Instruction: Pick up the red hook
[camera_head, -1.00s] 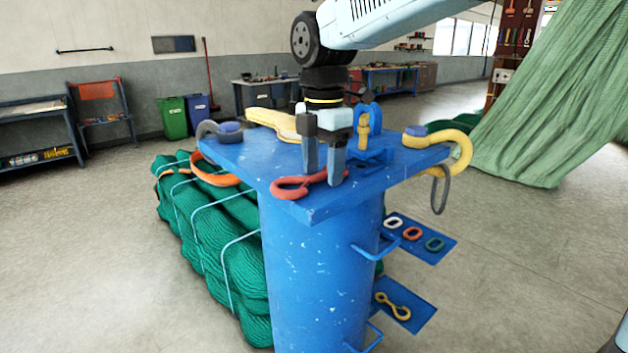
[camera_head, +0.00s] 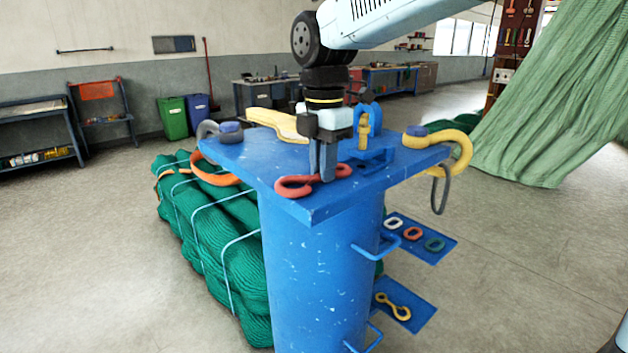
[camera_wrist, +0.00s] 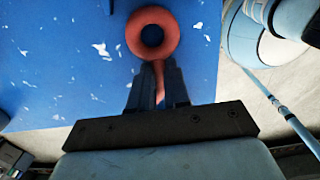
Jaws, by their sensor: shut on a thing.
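The red hook (camera_head: 293,187) lies on the blue top plate (camera_head: 310,211) of the post, near its front corner. It has a round eye at one end and a curved end towards the right. My gripper (camera_head: 324,176) points straight down at the plate, with its fingers closed about the middle of the hook. In the wrist view the hook's eye (camera_wrist: 152,33) sticks out beyond the fingertips, and its shank runs between the fingers of my gripper (camera_wrist: 158,84). The hook appears to rest on the plate. Its curved end is hidden in the wrist view.
On the same plate are a yellow hook (camera_head: 455,141) at the right, a blue bracket with a yellow shackle (camera_head: 363,131) behind my gripper, and a grey shackle (camera_head: 207,130) at the left. Green net bundles (camera_head: 212,230) lie beside the post. Small side shelves (camera_head: 437,252) hold links.

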